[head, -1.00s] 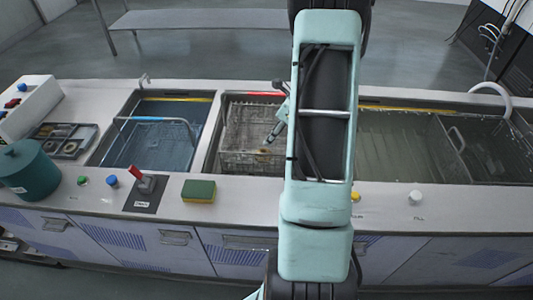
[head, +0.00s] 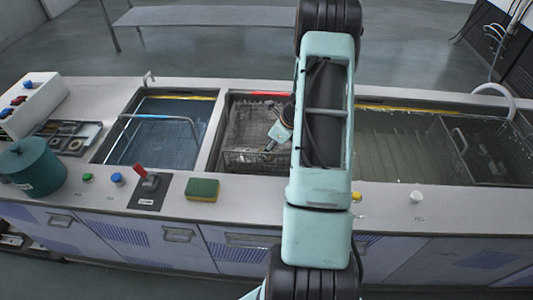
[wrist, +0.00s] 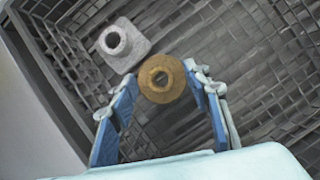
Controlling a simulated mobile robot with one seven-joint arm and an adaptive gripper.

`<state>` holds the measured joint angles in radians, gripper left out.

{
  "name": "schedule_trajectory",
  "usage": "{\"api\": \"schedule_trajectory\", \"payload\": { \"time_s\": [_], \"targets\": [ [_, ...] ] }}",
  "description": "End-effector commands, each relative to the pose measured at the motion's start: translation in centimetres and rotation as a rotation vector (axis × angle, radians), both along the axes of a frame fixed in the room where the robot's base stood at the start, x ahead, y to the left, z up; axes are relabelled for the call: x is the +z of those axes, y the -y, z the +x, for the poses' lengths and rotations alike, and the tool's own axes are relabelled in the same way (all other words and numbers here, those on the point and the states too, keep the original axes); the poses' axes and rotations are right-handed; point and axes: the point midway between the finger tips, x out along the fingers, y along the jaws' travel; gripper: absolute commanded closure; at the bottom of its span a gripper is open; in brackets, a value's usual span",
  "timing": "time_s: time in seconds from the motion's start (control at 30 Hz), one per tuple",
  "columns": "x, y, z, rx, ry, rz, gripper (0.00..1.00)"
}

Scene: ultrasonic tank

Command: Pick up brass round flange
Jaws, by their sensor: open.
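The brass round flange (wrist: 146,84) lies in the wire basket in the wrist view, with its round hub and dark bore facing the camera. My gripper (wrist: 162,88) is open, with one blue-padded finger on each side of the flange. I cannot tell whether either finger touches it. In the head view my gripper (head: 271,146) reaches down into the middle tank's basket (head: 240,158). The flange cannot be made out there.
A grey square flange (wrist: 122,42) lies just beyond the brass one. Basket walls rise close around. A blue-water tank (head: 155,140) is to the left, and a green-yellow sponge (head: 203,189) lies on the front ledge.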

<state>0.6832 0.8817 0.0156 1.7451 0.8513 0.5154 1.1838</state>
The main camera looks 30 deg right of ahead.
Motion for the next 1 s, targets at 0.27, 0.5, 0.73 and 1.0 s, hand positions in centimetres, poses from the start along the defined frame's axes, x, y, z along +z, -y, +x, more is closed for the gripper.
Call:
{"api": "schedule_trajectory", "payload": {
  "time_s": [0.27, 0.5, 0.73, 1.0],
  "targets": [
    [0.0, 0.0, 0.0, 0.000, 0.000, 0.000, 0.74],
    [0.0, 0.0, 0.0, 0.000, 0.000, 0.000, 1.00],
    [0.1, 0.0, 0.1, 0.000, 0.001, 0.000, 1.00],
    [1.7, 0.1, 0.2, 0.000, 0.004, -0.003, 1.00]
  ]
}}
